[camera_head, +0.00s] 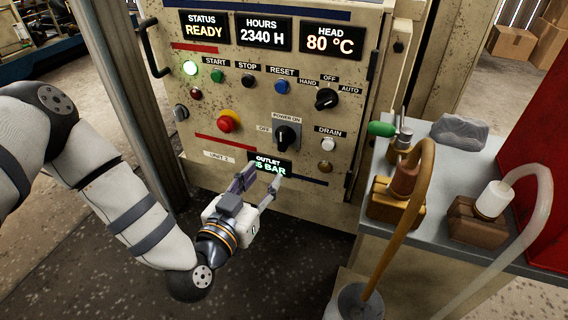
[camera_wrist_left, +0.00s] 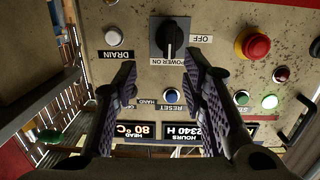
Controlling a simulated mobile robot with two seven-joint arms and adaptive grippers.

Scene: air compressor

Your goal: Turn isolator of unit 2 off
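The isolator is a black rotary switch (camera_head: 286,137) on the beige control panel (camera_head: 330,185) of unit 2. POWER ON is written above it and OFF to its left. Its handle stands upright, toward POWER ON. In the left wrist view, upside down, the isolator (camera_wrist_left: 170,38) shows beyond the fingertips, with its handle toward the POWER ON label. My left gripper (camera_head: 262,182) is open and empty, below the isolator and in front of the outlet display, apart from the switch. In the wrist view its fingers (camera_wrist_left: 160,70) are spread wide. My right gripper is not in view.
A red emergency button (camera_head: 229,121) sits left of the isolator and the DRAIN button (camera_head: 327,144) right of it. A black selector (camera_head: 326,98) is above. A bench (camera_head: 460,235) with hoses and a green-handled valve (camera_head: 382,129) stands at the right.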

